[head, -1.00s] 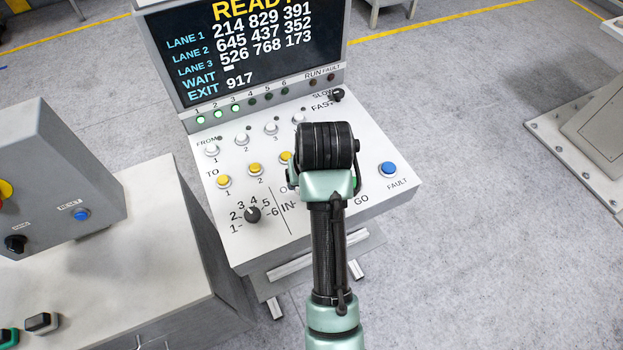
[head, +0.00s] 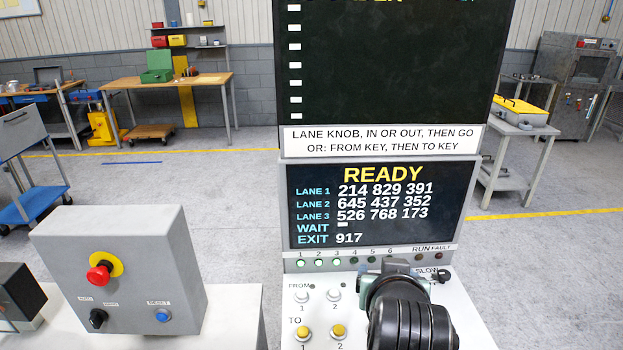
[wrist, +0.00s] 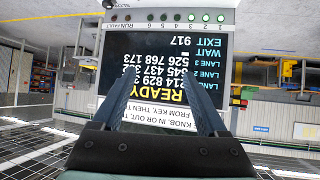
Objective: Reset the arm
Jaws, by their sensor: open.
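My gripper (wrist: 161,82) shows in the wrist view with two dark fingers apart and nothing between them. It points toward the console screen (wrist: 165,65), which appears upside down there. In the head view my arm (head: 410,312) is folded over the right part of the console's key panel (head: 316,318). The fingers are hidden in that view. The console screen (head: 377,218) reads READY, with lane numbers and EXIT 917. Lamps 1, 2 and 3 are lit green.
A grey control box (head: 128,265) with a red emergency button (head: 99,274) stands at the left. A tall dark display (head: 390,60) rises above the console. Workbenches (head: 165,82) and a grey trolley (head: 510,128) stand farther back. Open floor lies between.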

